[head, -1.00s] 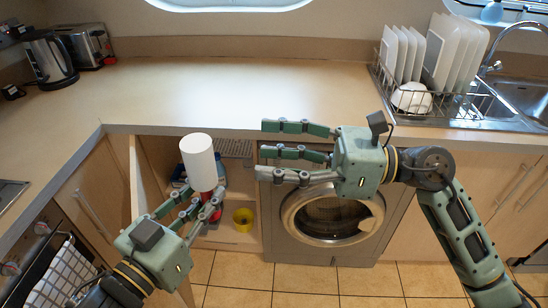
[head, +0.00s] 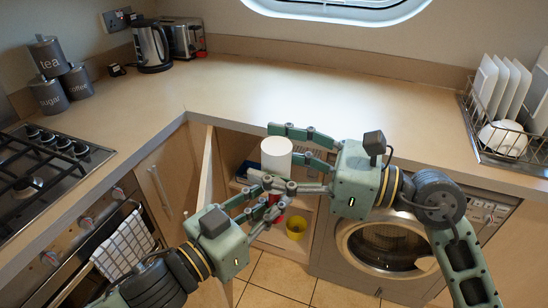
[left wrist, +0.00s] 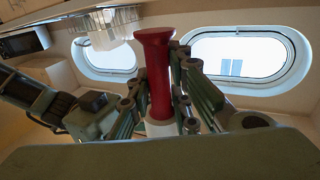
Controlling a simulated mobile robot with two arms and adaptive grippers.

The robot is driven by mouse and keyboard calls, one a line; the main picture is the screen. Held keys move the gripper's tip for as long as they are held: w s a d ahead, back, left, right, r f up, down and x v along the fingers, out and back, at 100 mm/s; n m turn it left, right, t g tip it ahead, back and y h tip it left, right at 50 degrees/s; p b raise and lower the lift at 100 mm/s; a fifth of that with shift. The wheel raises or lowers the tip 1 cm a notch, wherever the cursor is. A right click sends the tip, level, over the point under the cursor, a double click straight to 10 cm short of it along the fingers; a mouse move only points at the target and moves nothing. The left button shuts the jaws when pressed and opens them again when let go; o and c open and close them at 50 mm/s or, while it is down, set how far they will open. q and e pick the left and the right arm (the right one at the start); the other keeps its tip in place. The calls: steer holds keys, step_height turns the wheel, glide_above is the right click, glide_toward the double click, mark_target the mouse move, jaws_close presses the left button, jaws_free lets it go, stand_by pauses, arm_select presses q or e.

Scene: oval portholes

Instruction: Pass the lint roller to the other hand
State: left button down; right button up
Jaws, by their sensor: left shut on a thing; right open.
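The lint roller (head: 276,155) has a white cylindrical roll on top and a red handle below, and stands roughly upright. My left gripper (head: 266,200) is shut on it low down, around the red part.
The worktop (head: 290,95) behind is clear in the middle. A dish rack (head: 508,140) stands right; a hob (head: 45,175), canisters and kettle (head: 152,45) are left.

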steer(key=shift+a, duration=0.1)
steer(key=shift+c, duration=0.4)
steer(key=c, duration=1.1)
arm_select(q)
steer(key=c, duration=1.5)
jaws_free()
steer(key=shift+c, duration=0.2)
arm_select(e)
jaws_close()
